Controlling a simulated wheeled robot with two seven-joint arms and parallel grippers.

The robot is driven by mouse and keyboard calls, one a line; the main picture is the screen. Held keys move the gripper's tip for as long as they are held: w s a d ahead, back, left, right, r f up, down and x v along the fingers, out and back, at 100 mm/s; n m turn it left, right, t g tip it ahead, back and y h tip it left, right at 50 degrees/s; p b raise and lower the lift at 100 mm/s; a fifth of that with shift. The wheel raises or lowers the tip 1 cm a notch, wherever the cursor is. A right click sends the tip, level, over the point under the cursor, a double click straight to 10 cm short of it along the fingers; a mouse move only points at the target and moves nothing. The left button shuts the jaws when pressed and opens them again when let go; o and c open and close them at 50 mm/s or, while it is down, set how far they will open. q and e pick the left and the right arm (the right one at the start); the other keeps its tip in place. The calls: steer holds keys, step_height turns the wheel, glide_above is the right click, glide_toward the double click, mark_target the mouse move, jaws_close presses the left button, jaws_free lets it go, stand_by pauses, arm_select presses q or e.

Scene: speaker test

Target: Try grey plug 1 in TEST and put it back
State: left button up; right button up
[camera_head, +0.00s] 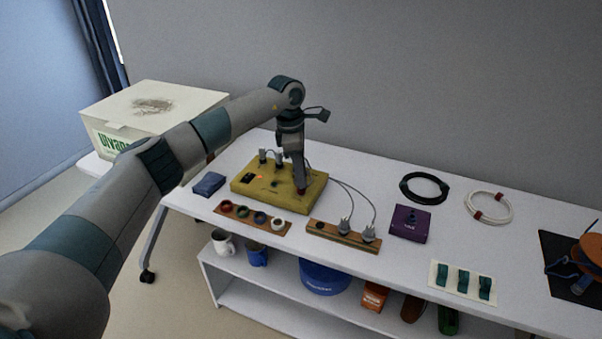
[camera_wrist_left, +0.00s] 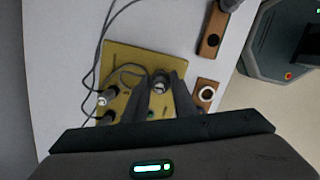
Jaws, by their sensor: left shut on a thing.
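The olive-yellow board (camera_head: 250,195) lies on the white table and also shows in the wrist view (camera_wrist_left: 118,60). My left gripper (camera_head: 301,187) points down over its front right part. In the wrist view my left gripper (camera_wrist_left: 161,88) is shut on a grey round-ended thing (camera_wrist_left: 161,78), probably grey plug 1, mostly hidden by the fingers. A dark red spot shows at the fingertips. I cannot tell whether the plug is seated. A wooden bar (camera_head: 331,234) has an empty hole at its left end and two grey plugs (camera_head: 344,227). TEST lettering is not readable.
Two plugs (camera_head: 263,156) stand at the board's back, and thin cables run to the bar. A strip of coloured rings (camera_head: 232,218) lies in front. A purple box (camera_head: 409,224), cable coils (camera_head: 424,187) and a white carton (camera_head: 120,105) stand around. Bare table lies behind.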

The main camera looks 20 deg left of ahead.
arm_select(q)
steer(key=shift+f+b, duration=0.45)
steer(key=shift+f, duration=0.4)
steer(key=o, duration=1.2)
steer(key=shift+c, duration=0.2)
steer(key=shift+r, duration=0.15)
steer(key=shift+r+p, duration=1.95)
steer(key=shift+r, duration=1.75)
